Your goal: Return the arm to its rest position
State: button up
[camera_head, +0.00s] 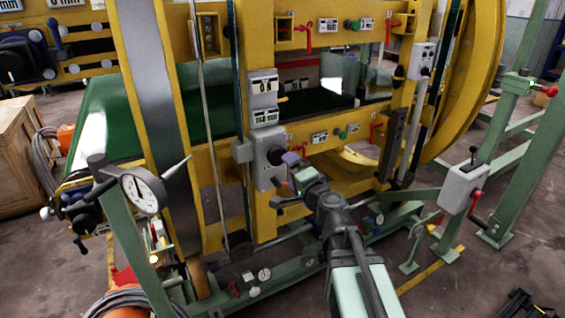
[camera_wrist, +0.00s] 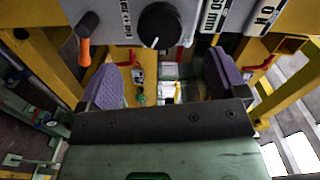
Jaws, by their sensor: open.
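My arm reaches forward from the bottom of the head view toward the yellow ring inverter frame (camera_head: 205,195). My gripper (camera_head: 291,167) is at a grey control box (camera_head: 264,140) on that frame. In the wrist view my gripper (camera_wrist: 160,88) shows two purple finger pads set wide apart with nothing between them. A black round knob (camera_wrist: 160,25) on the control box is just beyond the fingers. An orange-handled lever (camera_wrist: 84,48) is at the upper left there. Whether the fingers touch the box cannot be told.
A dial gauge (camera_head: 143,191) on a green post stands at the left. A grey box with a red crank (camera_head: 463,190) sits on the green frame at the right. A wooden crate (camera_head: 20,160) is at the far left. Open floor (camera_head: 500,265) shows at the lower right.

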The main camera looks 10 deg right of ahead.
jog(key=shift+s+d, duration=0.2)
jog(key=shift+s, duration=0.45)
jog(key=s+a+f+n+g+y+p, duration=0.2)
jog(key=s+a+f+n+g+y, duration=0.1)
jog(key=s+a+f+n+g, duration=0.4)
jog(key=s+d+n+g+h+p, duration=0.4)
jog(key=s+n+g+h+p, duration=0.1)
jog(key=s+g+h+p, duration=0.3)
jog(key=shift+s+d+r+g+p, duration=0.15)
jog(key=shift+s+r+g+p, duration=0.35)
jog(key=shift+s+g, duration=0.6)
